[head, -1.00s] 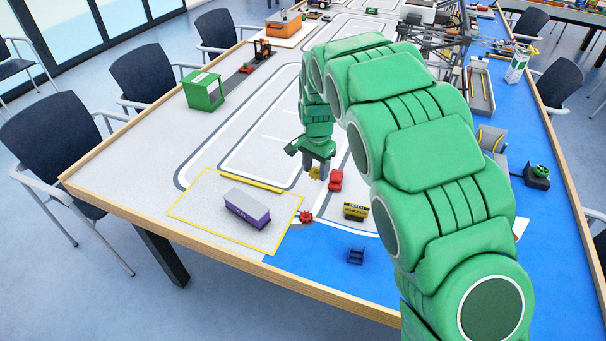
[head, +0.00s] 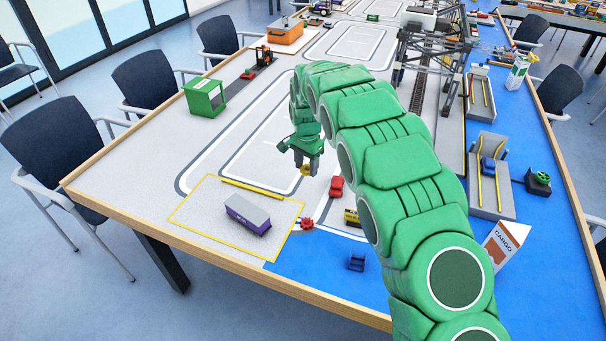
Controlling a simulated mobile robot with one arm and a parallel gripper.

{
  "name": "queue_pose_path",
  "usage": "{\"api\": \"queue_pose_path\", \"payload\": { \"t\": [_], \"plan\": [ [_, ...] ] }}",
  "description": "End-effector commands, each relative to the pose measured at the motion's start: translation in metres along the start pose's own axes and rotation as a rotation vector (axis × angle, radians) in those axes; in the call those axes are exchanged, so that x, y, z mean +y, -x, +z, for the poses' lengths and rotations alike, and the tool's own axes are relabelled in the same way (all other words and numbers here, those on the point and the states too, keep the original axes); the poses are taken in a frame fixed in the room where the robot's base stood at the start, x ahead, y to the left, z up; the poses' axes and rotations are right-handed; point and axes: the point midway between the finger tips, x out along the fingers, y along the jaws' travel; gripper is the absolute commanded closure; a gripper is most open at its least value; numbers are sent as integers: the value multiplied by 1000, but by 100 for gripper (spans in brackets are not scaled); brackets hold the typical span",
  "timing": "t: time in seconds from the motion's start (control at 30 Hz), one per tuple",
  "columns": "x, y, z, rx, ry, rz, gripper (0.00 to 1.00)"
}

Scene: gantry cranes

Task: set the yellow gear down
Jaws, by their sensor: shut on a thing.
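The yellow gear (head: 305,170) is small and sits between the fingertips of my gripper (head: 307,168). My gripper is shut on it and points down over the grey part of the table, left of the red car. The fingers hide part of the gear. I cannot tell whether the gear touches the table or hangs a little above it.
A red car (head: 336,187) is right of the gear. A red gear (head: 307,223), a purple and grey container (head: 247,213), a yellow and black block (head: 352,217) and a small blue piece (head: 356,262) are nearer. Bare grey table (head: 215,160) lies to the left.

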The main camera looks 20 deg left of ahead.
Motion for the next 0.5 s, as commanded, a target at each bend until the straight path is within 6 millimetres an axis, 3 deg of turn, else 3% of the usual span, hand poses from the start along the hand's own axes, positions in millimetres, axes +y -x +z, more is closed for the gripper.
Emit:
{"api": "queue_pose_path", "payload": {
  "t": [0.5],
  "plan": [
    [-29,-38,-24,-1,0,1,77]
  ]
}}
